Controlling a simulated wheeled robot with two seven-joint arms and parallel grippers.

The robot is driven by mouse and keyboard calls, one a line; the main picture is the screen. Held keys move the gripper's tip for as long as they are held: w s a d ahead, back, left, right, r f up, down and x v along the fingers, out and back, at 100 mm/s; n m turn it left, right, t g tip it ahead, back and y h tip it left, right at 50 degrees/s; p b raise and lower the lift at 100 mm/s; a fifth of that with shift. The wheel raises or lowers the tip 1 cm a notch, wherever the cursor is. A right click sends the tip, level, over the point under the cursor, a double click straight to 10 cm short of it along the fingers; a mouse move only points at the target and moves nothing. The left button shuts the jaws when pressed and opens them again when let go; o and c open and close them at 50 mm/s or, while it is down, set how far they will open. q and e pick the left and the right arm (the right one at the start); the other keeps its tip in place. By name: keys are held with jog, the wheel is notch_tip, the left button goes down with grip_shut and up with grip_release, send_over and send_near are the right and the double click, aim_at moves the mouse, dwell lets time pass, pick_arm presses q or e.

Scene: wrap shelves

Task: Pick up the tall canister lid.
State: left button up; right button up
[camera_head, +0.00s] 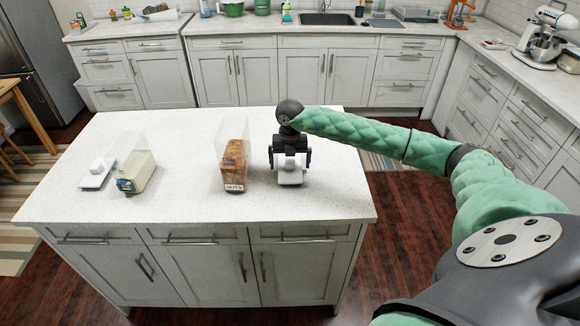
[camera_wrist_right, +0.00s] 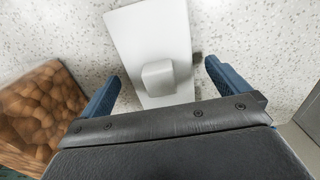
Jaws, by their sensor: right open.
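The tall canister lid (camera_head: 290,178) is a white rectangular plate with a block-shaped knob. It lies on the island counter to the right of the tall clear canister of nuts (camera_head: 235,165). In the right wrist view the lid (camera_wrist_right: 140,30) has its knob (camera_wrist_right: 158,78) between my two blue fingers. My right gripper (camera_head: 290,160) is open and points down over the lid. The right wrist view shows a gap on each side of the knob, and the gripper (camera_wrist_right: 162,75) holds nothing. My left gripper is not in view.
A shorter clear canister (camera_head: 136,173) with pale contents stands at the left of the island counter (camera_head: 190,205). A smaller white lid (camera_head: 97,174) lies beside it. The nuts in the tall canister (camera_wrist_right: 42,105) are close to the left finger's side. The counter's front strip is clear.

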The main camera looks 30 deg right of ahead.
jog(key=shift+f, duration=0.25)
jog(key=c, duration=1.1)
jog(key=shift+r, duration=0.1)
